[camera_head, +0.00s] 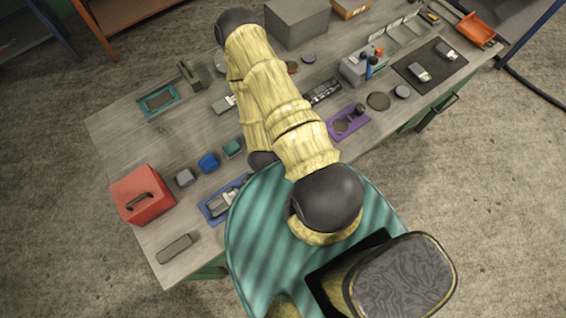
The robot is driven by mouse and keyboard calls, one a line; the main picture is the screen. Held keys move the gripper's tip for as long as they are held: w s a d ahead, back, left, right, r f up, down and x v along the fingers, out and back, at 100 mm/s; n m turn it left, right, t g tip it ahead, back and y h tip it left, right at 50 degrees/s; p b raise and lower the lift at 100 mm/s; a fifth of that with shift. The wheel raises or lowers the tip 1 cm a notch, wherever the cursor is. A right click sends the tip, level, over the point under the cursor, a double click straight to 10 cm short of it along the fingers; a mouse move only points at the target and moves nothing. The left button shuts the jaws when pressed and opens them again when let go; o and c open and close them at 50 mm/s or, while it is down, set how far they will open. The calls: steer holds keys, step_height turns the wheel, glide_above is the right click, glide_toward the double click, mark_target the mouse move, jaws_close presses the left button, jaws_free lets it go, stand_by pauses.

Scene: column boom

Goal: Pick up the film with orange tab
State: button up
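I cannot single out a film with an orange tab on the workbench (110,130); the items are small, and my arm hides part of the bench. Small orange spots show near a grey block (352,70) at the upper right, but I cannot tell what they belong to. My yellow-covered arm reaches up across the middle of the bench and folds back under itself. My gripper does not show.
A red box with a handle (142,195) stands at the bench's left end.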

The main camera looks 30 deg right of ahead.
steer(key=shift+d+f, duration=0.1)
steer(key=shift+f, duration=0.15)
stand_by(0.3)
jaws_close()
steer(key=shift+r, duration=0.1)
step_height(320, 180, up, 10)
steer(key=p, duration=0.7)
steer(key=shift+p, duration=0.4)
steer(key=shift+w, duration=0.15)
